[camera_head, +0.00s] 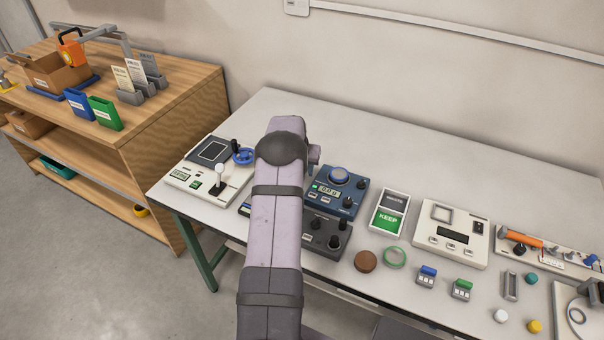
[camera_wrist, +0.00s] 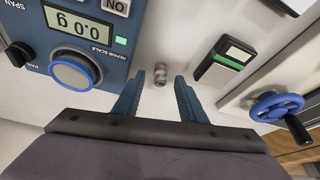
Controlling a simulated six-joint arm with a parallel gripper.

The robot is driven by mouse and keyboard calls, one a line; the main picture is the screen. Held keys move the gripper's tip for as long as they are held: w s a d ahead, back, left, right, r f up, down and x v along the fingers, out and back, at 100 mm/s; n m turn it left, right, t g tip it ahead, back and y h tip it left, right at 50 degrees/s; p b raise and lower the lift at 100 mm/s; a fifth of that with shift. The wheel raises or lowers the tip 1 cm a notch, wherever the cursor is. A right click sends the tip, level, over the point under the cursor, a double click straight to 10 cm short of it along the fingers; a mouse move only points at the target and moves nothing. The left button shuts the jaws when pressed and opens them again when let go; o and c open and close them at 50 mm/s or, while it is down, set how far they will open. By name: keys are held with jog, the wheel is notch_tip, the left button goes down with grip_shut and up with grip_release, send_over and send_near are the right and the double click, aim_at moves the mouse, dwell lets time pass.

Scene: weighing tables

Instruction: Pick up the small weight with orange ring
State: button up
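The small weight (camera_wrist: 160,73) is a tiny metallic cylinder with a reddish-orange band, on the white table in the wrist view. It stands just beyond and roughly between the two fingertips of my gripper (camera_wrist: 157,80). My gripper is open, with its blue-grey fingers spread and nothing between them that I can see. No contact with the weight is visible. In the head view my arm hides both the weight and the gripper.
The blue repair scale (camera_wrist: 85,50), reading 0.0 g, stands left of the weight; it also shows in the head view (camera_head: 340,190). A dark device with a green strip (camera_wrist: 226,60) and a blue handwheel (camera_wrist: 277,107) lie right. The table's back (camera_head: 400,140) is clear.

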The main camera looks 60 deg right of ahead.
grip_shut()
